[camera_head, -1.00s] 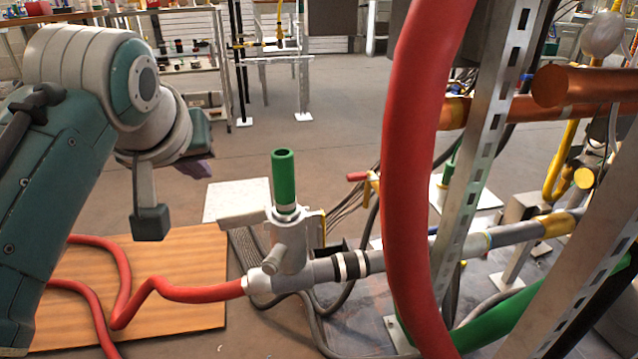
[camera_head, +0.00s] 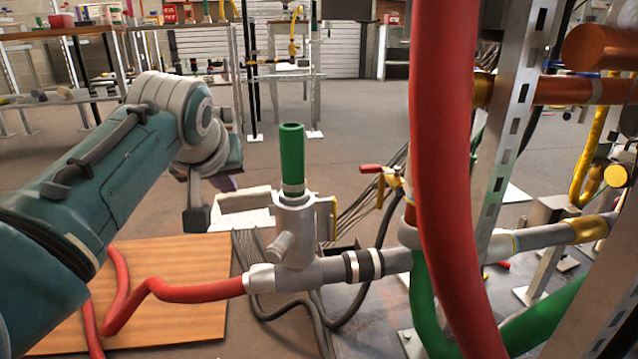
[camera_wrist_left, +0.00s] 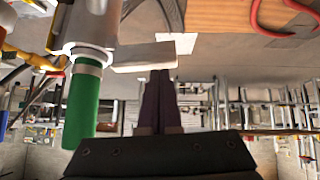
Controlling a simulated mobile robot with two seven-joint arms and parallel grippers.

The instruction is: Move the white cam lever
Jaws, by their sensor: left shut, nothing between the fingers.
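The white cam lever (camera_head: 243,201) sticks out to the left from a grey metal coupling (camera_head: 294,231) with a green upright pipe (camera_head: 291,155). In the left wrist view the lever (camera_wrist_left: 146,57) is a pale bar beside the coupling body. My left gripper (camera_head: 229,184) is just left of and behind the lever in the head view, partly hidden by its own wrist. In the left wrist view its dark purple fingers (camera_wrist_left: 160,76) are together and empty. Their tips are close to the lever's free end; I cannot tell whether they touch. My right gripper is not in view.
A red hose (camera_head: 190,292) runs from the coupling over a wooden board (camera_head: 195,262). A second lever on the coupling's right side is yellowish (camera_head: 329,217). A thick red pipe (camera_head: 446,180) and a metal frame (camera_head: 510,130) stand to the right. The floor behind is open.

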